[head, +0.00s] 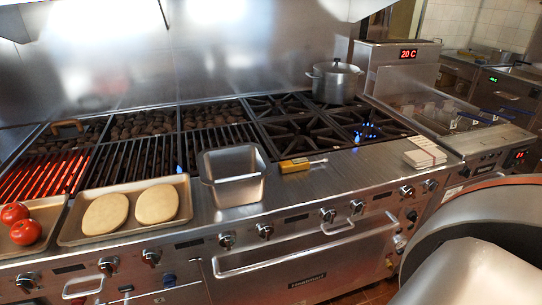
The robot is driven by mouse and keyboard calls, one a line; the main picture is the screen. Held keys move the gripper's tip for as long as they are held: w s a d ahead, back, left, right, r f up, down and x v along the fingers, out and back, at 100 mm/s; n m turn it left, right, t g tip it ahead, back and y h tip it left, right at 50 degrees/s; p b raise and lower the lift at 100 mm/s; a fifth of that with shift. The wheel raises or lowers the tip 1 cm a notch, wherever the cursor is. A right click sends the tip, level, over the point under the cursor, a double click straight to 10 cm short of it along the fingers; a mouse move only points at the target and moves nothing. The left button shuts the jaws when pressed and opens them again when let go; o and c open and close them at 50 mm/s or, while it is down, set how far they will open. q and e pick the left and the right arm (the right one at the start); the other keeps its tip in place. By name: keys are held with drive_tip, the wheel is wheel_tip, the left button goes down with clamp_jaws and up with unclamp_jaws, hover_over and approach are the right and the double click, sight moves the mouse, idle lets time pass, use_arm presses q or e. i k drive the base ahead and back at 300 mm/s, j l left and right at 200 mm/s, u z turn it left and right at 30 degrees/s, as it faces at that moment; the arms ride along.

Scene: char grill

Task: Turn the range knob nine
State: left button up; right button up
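A row of several metal range knobs runs along the sloped front panel of the steel range (320,190). The knob at the far right end of the row (430,184) stands near the fryer side. Beside it to the left is another knob (407,191). No number shows on the knobs, so I cannot tell which one is knob nine. Their pointer positions are too small to read. Neither of my grippers can be made out. A large grey rounded part of my own body fills the lower right corner and hides what is behind it.
On the range are a tray with two flat dough rounds (105,214), tomatoes (25,232), a steel pan (234,192), a yellow-handled tool (294,165), a folded cloth (424,152) and a lidded pot (336,82). An oven handle (300,248) juts out below the knobs. A blue flame (366,131) burns.

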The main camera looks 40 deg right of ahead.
sight(408, 191)
drive_tip(key=z, duration=1.5)
